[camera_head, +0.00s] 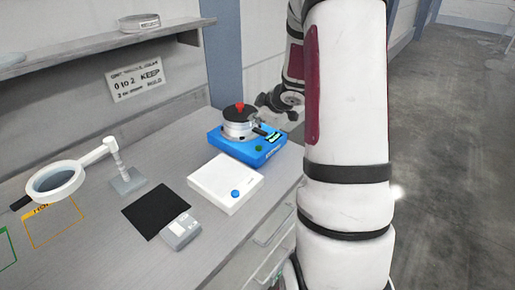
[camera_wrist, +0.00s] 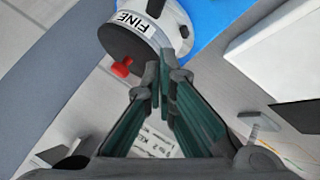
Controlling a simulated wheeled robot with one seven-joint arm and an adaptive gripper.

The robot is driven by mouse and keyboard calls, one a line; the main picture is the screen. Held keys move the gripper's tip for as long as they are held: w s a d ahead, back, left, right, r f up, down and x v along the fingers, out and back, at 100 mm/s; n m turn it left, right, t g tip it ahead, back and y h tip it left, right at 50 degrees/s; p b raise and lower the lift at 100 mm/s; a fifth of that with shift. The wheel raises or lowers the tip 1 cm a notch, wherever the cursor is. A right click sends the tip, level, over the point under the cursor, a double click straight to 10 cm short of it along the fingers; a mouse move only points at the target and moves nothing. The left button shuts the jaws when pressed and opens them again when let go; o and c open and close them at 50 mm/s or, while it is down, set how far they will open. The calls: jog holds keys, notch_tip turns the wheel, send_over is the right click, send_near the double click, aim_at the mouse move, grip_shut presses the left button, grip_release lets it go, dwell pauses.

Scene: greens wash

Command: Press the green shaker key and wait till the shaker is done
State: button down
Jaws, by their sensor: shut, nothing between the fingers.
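The blue shaker (camera_head: 246,148) stands on the bench near its right end. A round metal sieve stack (camera_head: 236,129) with a red knob (camera_head: 239,107) on top sits on it. The green key (camera_head: 258,148) and a small lit display (camera_head: 273,137) are on its front. In the wrist view the sieve stack (camera_wrist: 130,38), labelled FINE, and part of the blue shaker (camera_wrist: 208,18) show; the green key is not seen there. My gripper (camera_wrist: 164,56) is shut and empty, its tips close to the stack in that view.
A white box with a blue button (camera_head: 235,194) stands in front of the shaker. A black mat (camera_head: 150,212), a small grey device (camera_head: 180,232) and a magnifier (camera_head: 56,180) are further left. A shelf (camera_head: 97,47) and a sign (camera_head: 136,84) are behind.

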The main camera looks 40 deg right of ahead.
jog(key=b, duration=0.6)
send_over(257, 148)
notch_tip(257, 148, down, 6)
jog(key=shift+w+r, duration=0.1)
jog(key=shift+r, duration=0.05)
jog(key=shift+f+b, duration=1.1)
jog(key=shift+f, duration=0.35)
jog(key=shift+f, duration=0.1)
jog(key=shift+f, duration=0.3)
jog(key=shift+f+b, duration=0.35)
jog(key=shift+f, duration=0.1)
dwell(0.6)
jog(key=shift+s+r, duration=0.15)
jog(key=shift+s, duration=0.05)
jog(key=shift+r+p, duration=0.75)
jog(key=shift+p, duration=0.35)
